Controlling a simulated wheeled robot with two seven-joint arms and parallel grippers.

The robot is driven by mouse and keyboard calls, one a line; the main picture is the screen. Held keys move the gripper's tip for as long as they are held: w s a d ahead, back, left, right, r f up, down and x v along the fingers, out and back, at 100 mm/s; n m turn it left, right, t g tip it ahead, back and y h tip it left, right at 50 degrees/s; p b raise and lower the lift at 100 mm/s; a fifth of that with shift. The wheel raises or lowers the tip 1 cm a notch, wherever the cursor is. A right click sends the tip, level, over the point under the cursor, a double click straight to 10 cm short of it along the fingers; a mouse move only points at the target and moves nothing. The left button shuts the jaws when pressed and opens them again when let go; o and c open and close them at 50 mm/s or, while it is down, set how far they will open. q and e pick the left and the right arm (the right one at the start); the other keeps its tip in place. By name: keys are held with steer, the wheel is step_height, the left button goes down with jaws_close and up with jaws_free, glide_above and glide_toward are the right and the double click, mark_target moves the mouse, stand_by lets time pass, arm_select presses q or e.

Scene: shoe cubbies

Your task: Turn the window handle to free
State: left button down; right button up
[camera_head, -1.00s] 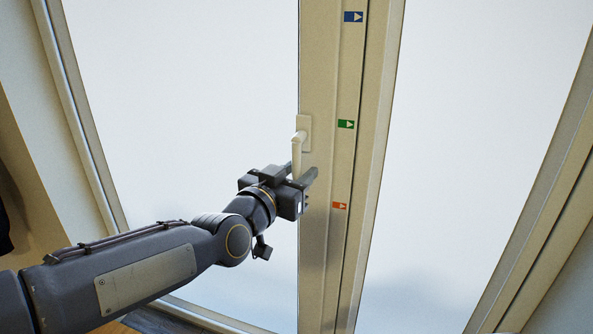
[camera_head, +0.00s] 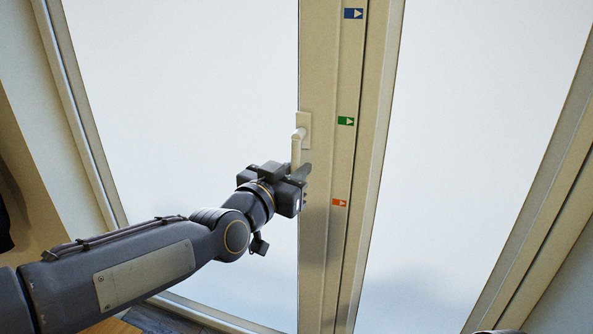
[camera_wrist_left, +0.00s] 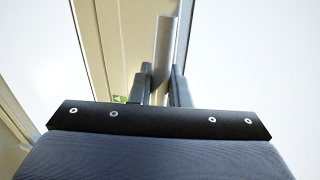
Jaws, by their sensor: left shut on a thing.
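The white window handle (camera_head: 297,148) sits on its plate on the cream window frame (camera_head: 318,230) and points straight down. My left gripper (camera_head: 301,172) is shut on the lower part of the handle. In the left wrist view the handle (camera_wrist_left: 165,50) stands between the two fingers of the left gripper (camera_wrist_left: 161,80). The handle's lower tip is hidden by the gripper in the head view. My right gripper is not in view.
The frame carries a blue arrow label (camera_head: 353,14), a green arrow label (camera_head: 346,121) and an orange arrow label (camera_head: 339,203). Bright glass panes (camera_head: 190,90) lie on both sides. A dark grey shape shows at the bottom right edge.

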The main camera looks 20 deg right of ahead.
arm_select(q)
steer(key=w+a+r+m+y, duration=0.3)
steer(key=a+r+m+y, duration=0.1)
steer(key=m, duration=1.1)
steer(key=shift+w+a+r, duration=0.2)
steer(key=shift+a+r, duration=0.35)
steer(key=shift+r, duration=0.75)
steer(key=c, duration=1.5)
jaws_free()
steer(key=shift+o, duration=0.2)
steer(key=b+v, duration=0.1)
steer(key=v, duration=0.6)
steer(key=shift+s+a, duration=0.2)
steer(key=shift+s, duration=0.15)
